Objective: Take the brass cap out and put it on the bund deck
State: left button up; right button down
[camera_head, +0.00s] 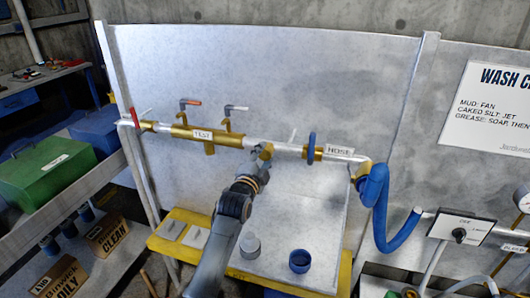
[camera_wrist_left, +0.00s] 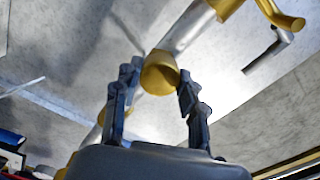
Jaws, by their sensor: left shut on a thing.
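The brass cap (camera_head: 266,150) is at the lower side of the pipe run, between the TEST and HOSE labels. In the left wrist view the brass cap (camera_wrist_left: 160,72) sits between my fingertips, in line with a grey pipe piece behind it. My left gripper (camera_head: 260,163) is shut on the cap from below; it also shows in the left wrist view (camera_wrist_left: 158,88). The gripper partly hides the cap in the head view. The yellow-edged bund deck (camera_head: 346,272) lies below the pipe, partly hidden by my arm. My right gripper is not in view.
Bare deck shows between the cups.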

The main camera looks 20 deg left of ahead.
pick_arm(q)
jog(key=n+p, duration=0.1)
jog(key=n, duration=0.2)
jog(key=shift+r, duration=0.1)
jog(key=shift+n, duration=1.1)
jog(key=n+p, duration=0.1)
jog(key=n, duration=0.1)
jog(key=shift+n, duration=0.3)
jog(key=n, duration=0.2)
jog(key=shift+n+p, duration=0.3)
jog(key=o, duration=1.2)
jog(key=shift+o, duration=0.2)
jog(key=shift+c, duration=0.4)
